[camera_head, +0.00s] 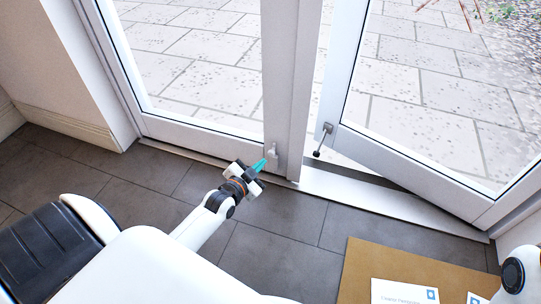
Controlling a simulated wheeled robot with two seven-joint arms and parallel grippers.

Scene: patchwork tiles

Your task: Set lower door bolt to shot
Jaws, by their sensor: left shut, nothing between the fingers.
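The lower door bolt (273,151) is a small pale fitting low on the white frame of the left door, close to its meeting edge. My left gripper (260,165) has teal fingertips and is shut with nothing in it. Its tips are right beside the bolt in the picture; I cannot tell whether they touch it. The bolt's exact position is too small to read. The right door (405,165) stands ajar, with a dark-knobbed handle or latch (321,140) on its edge. My right gripper is not in view; only part of that arm shows at lower right.
A pale threshold (390,200) runs under the doors. A brown mat (360,275) with white papers (404,292) lies at lower right. A wall with a skirting board (65,125) is on the left. Dark floor tiles (290,225) between are clear.

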